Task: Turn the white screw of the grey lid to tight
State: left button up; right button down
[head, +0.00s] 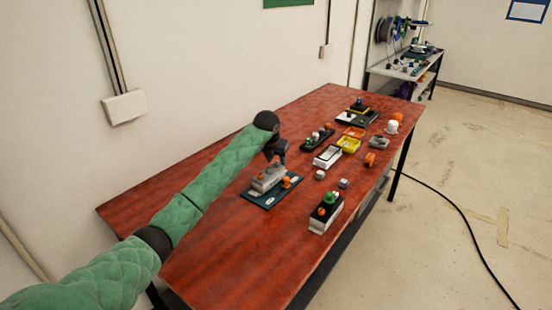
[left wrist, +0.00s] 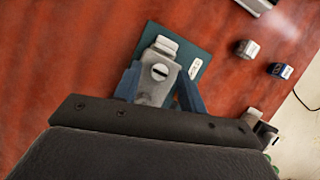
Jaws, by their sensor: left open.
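The grey lid (head: 267,178) is on a dark teal mat (head: 262,201) in the middle of the table. In the left wrist view the grey lid (left wrist: 166,56) shows the round white screw (left wrist: 160,72) on top, with a dark slot across it. My left gripper (head: 279,153) is above the lid in the head view. In the left wrist view its blue fingers (left wrist: 158,80) are apart, one on each side of the screw. I cannot tell whether they touch anything. The lower part of the lid is hidden by my gripper. My right gripper is not in view.
An orange piece (head: 287,182) is at the mat's right side. Two small cubes (head: 320,175) (head: 343,183) lie to the right. A white box with green and orange tops (head: 326,215) stands at the front right. Trays and parts fill the table's far end. The near left tabletop is clear.

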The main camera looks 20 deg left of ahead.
pick_arm(q)
jog(key=shift+w+f, duration=0.2)
jog(key=shift+f, duration=0.3)
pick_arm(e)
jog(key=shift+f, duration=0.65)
pick_arm(q)
grip_shut()
